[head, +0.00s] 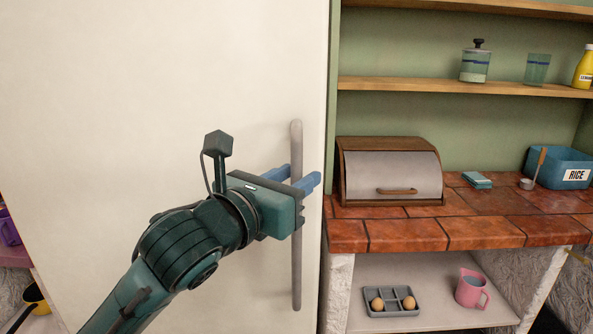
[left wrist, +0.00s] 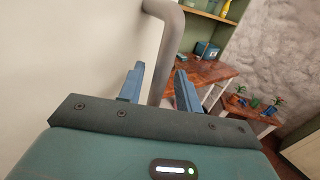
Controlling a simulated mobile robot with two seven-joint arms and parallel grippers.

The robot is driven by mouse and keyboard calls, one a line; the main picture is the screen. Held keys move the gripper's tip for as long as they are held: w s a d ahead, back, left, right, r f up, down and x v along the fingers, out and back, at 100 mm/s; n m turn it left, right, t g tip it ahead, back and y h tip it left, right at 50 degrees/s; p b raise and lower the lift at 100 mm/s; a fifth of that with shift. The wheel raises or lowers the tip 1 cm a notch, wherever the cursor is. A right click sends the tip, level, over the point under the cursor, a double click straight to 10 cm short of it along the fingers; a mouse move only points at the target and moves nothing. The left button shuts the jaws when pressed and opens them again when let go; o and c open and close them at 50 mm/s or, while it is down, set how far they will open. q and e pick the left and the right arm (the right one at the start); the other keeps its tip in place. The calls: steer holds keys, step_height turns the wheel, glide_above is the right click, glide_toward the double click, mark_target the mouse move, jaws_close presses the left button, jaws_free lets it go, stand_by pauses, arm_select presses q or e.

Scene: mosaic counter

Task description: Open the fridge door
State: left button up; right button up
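The cream fridge door (head: 150,100) fills the left half of the head view and is shut. Its long upright grey handle (head: 296,141) is near the door's right edge. My left gripper (head: 301,174) is at the handle's upper half, its two blue fingers open on either side of the bar. In the left wrist view the handle (left wrist: 171,45) passes between the fingertips (left wrist: 160,71), with a visible gap at the right finger. Contact at the left finger is unclear. My right gripper is not in view.
A tiled counter (head: 400,236) adjoins the fridge on the right, carrying a bread box (head: 390,165) and a blue rice bin (head: 562,168). Shelves with jars are above. An egg tray (head: 391,302) and a pink jug (head: 471,288) sit below. The space before the door looks clear.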

arm_select(q)
steer(key=shift+w+d, duration=0.25)
steer(key=shift+w, duration=0.15)
jaws_close()
stand_by(0.4)
